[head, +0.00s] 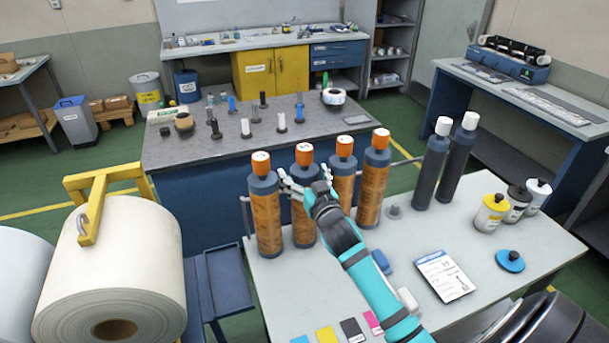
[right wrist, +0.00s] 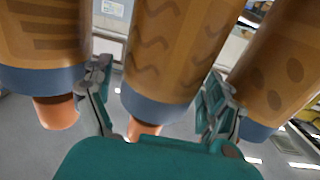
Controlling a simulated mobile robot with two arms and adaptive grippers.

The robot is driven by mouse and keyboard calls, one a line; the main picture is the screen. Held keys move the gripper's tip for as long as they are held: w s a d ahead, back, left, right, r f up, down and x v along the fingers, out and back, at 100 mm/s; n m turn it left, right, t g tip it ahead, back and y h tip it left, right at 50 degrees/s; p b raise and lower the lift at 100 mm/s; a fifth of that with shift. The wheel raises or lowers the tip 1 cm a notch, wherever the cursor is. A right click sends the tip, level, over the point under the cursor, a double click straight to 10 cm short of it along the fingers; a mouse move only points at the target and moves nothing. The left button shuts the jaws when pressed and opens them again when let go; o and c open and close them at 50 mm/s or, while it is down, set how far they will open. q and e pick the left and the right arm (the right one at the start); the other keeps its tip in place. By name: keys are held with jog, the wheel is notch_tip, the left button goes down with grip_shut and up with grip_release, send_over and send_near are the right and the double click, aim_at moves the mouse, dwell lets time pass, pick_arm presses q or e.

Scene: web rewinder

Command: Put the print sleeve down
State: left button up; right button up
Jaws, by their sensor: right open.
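Several print sleeves with brown patterned bodies and orange caps stand upright in a row on the light grey table: the leftmost (head: 266,215), the second (head: 304,222), the third (head: 342,180) and the rightmost (head: 371,195). My right gripper (head: 305,187) is at the upper part of the second sleeve. In the right wrist view, a zigzag-patterned sleeve (right wrist: 165,60) is between the open fingers (right wrist: 157,85), with small gaps visible at its sides. That view shows the caps pointing down. My left gripper is not in view.
Two dark cylinders with white caps (head: 432,165) stand to the right of the row, by ink bottles (head: 491,213). A label card (head: 444,276) and colour swatches (head: 352,329) lie in front. A large paper roll (head: 112,270) stands left. A grey-topped bench (head: 200,150) lies behind.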

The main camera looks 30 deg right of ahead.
jog(key=shift+r, duration=0.1)
jog(key=b+v, duration=0.2)
jog(key=v, duration=1)
jog(key=shift+b, duration=0.3)
jog(key=shift+r, duration=0.1)
